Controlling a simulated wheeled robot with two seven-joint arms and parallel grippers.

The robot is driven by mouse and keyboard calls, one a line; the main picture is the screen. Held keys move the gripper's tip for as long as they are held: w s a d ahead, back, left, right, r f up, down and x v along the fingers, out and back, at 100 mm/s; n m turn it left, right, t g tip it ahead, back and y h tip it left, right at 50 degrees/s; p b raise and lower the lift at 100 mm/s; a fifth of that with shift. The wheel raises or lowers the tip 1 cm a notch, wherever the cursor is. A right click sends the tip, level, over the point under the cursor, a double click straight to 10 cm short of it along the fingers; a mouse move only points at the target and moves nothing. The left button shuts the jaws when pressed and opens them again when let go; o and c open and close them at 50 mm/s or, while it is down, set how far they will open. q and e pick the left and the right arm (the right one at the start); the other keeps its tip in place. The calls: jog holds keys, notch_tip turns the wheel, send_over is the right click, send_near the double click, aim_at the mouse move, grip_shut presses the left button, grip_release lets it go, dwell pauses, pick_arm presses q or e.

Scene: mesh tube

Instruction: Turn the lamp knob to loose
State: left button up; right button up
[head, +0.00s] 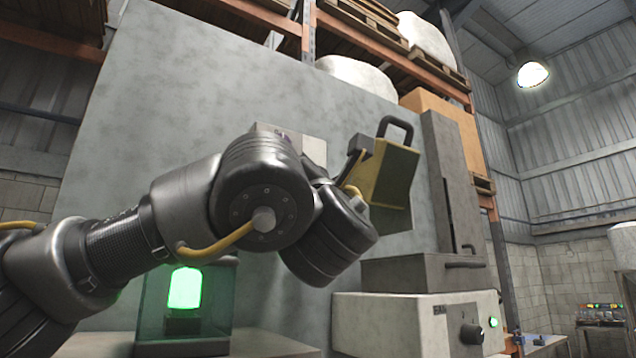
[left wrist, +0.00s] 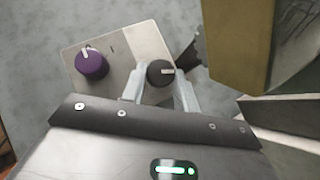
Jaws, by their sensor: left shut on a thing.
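A light panel (left wrist: 120,52) on the grey wall board carries a purple knob (left wrist: 92,64) and a black knob (left wrist: 161,72). The purple knob's white mark points up and slightly left; the black knob's white mark points right. My left gripper (left wrist: 158,88) has its two pale fingers on either side of the black knob and is shut on it. In the head view the panel (head: 314,149) shows only partly, because my left arm covers its front and the fingers. A lamp (head: 185,288) glows green in a clear case below my arm. My right gripper is not in view.
A yellow-and-grey part with a dark handle (head: 388,180) juts out right of my wrist, close to it. Below right stands a pale box (head: 405,325) with its own dark knob (head: 472,334) and green light. A tall grey fixture (head: 446,190) stands behind it.

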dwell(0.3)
pick_arm(q)
jog(key=o, duration=1)
